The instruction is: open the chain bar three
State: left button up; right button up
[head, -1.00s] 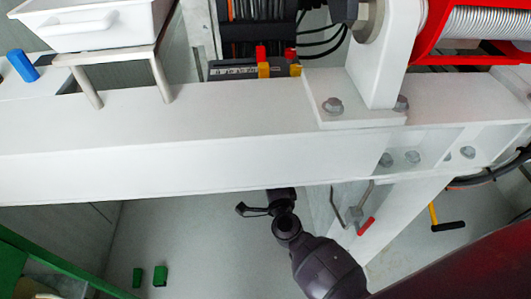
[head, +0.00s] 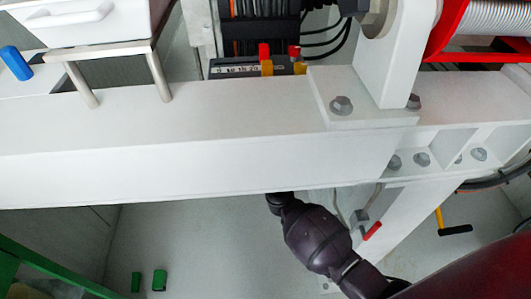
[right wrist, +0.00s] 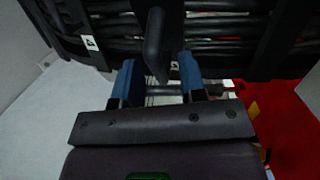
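In the right wrist view, a cable chain (right wrist: 215,52) of dark bars holds rows of black cables across the top. A dark, rounded, upright bar (right wrist: 156,45) stands out in front of the cables. My right gripper (right wrist: 158,75) has blue-padded fingers spread apart, with the lower end of this bar between them; I see gaps beside it. I cannot tell which bar is number three. In the head view, my right arm passes below the white beam, which hides the gripper. My left gripper is not in view.
The white beam (head: 190,165) crosses the head view. Above it are a black rack of cables (head: 262,25), red and yellow clips (head: 265,60) and a white drawer (head: 75,22). A red-tipped lever (head: 372,231) is right of my arm. Grey floor (head: 200,245) is open to the left.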

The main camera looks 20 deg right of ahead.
grip_shut()
jog(key=shift+s, duration=0.1)
jog(key=s+d+n+y, duration=0.1)
jog(key=y, duration=0.1)
jog(key=s+d+n+y, duration=0.1)
jog(key=n+y, duration=0.1)
jog(key=shift+s+d+f+y+b, duration=0.15)
jog(key=shift+s+d+y+b, duration=0.05)
jog(key=shift+s+y+b, duration=0.1)
dwell(0.3)
grip_release()
